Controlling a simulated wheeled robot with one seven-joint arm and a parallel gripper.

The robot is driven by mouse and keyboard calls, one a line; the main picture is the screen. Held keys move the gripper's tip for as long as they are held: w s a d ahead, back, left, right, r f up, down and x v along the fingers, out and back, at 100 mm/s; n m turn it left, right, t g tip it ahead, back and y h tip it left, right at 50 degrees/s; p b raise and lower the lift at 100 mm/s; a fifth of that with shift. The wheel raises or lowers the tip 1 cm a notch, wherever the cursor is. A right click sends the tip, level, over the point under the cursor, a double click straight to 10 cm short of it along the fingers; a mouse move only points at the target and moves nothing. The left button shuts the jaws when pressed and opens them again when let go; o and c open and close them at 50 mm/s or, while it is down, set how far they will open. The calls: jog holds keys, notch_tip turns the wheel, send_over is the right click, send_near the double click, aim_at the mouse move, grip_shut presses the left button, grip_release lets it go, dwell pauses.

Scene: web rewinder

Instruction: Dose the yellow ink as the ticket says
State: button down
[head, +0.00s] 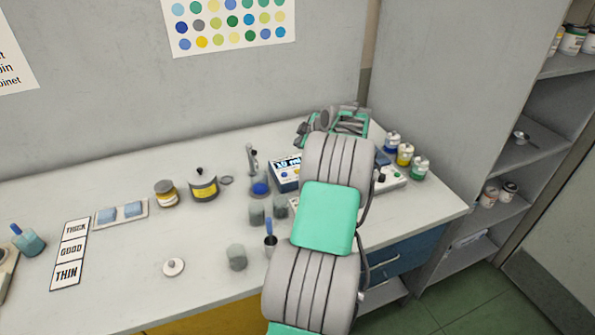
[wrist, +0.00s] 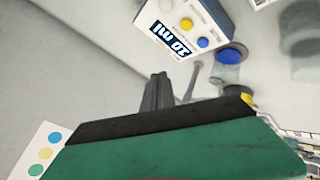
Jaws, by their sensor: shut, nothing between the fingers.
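My gripper (wrist: 158,90) is shut and empty, seen edge-on in the wrist view. A white dosing box with a display in ml (head: 286,173) stands beside my arm; in the wrist view the box (wrist: 185,25) has a yellow and a blue button, near my fingers but apart. A small jar with a yellow band (head: 404,155) stands right of my arm, between a blue and a green one. A clear cup with blue contents (head: 260,187) stands by the box. I cannot make out a ticket.
A dark pot with a yellow label (head: 203,187) and a yellow-banded jar (head: 165,193) stand left of the box. Several grey cups (head: 237,257) stand in front of it. A THICK/GOOD/THIN card (head: 70,252) lies at left. Shelves (head: 525,150) rise at right.

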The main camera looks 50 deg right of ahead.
notch_tip(320, 180, down, 8)
jog(key=b, duration=0.3)
jog(key=shift+f+b, duration=0.35)
dwell(1.7)
jog(key=shift+f+b, duration=0.4)
jog(key=shift+b, duration=0.25)
jog(key=shift+f+b, duration=0.4)
jog(key=shift+b, duration=0.15)
dwell(0.3)
dwell(0.4)
jog(key=shift+r, duration=0.85)
